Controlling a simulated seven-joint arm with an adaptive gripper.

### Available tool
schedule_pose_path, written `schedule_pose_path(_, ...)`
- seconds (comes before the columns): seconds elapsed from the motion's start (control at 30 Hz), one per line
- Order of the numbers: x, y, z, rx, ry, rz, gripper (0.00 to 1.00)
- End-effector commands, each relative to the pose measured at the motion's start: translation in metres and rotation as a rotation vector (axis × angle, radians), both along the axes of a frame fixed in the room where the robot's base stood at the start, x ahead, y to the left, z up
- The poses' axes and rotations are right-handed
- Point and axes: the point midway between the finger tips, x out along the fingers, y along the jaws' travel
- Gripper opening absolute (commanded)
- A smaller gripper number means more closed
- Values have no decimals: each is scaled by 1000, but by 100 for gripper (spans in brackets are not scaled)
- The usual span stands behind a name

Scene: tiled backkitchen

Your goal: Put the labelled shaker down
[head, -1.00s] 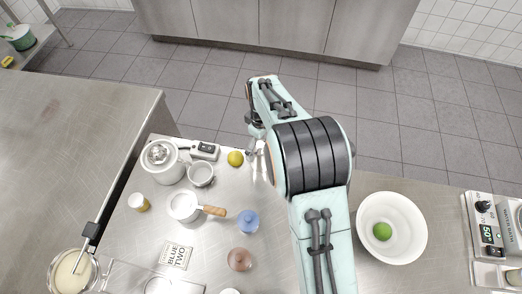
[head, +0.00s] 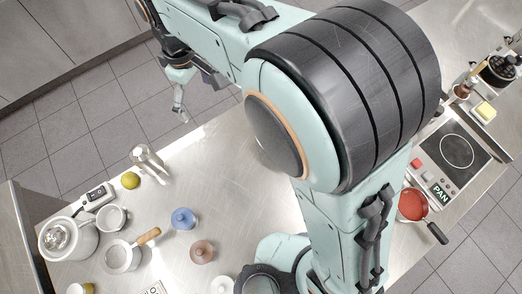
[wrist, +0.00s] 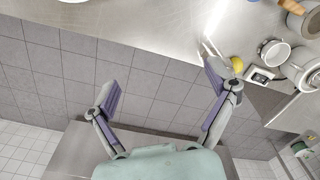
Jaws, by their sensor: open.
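A silvery shaker (head: 147,160) stands on the steel counter (head: 250,165) near its floor-side edge, just right of a yellow lemon (head: 131,181) in the head view. I cannot make out a label on it. In the wrist view part of a pale, shiny object that looks like the shaker shows behind my right finger, beside the lemon (wrist: 237,64). My gripper (wrist: 165,82) is open and empty, its fingers wide apart. In the head view my gripper (head: 180,95) hangs beyond the counter edge over the floor, apart from the shaker.
A white lidded pot (head: 62,240), a digital timer (head: 97,194), a small bowl (head: 112,218), a wooden-handled pan (head: 120,257), a blue-lidded jar (head: 183,219) and a brown-lidded jar (head: 202,251) stand nearby. A hob (head: 455,150) and red pan (head: 412,205) lie right.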

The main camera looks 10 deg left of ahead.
Motion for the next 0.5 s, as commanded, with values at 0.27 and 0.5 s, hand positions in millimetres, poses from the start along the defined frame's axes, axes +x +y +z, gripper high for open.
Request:
schedule_pose_path(0.27,-61,-215,37,26,26,-861,85)
schedule_pose_path(0.5,-123,-259,17,32,44,-1222,85)
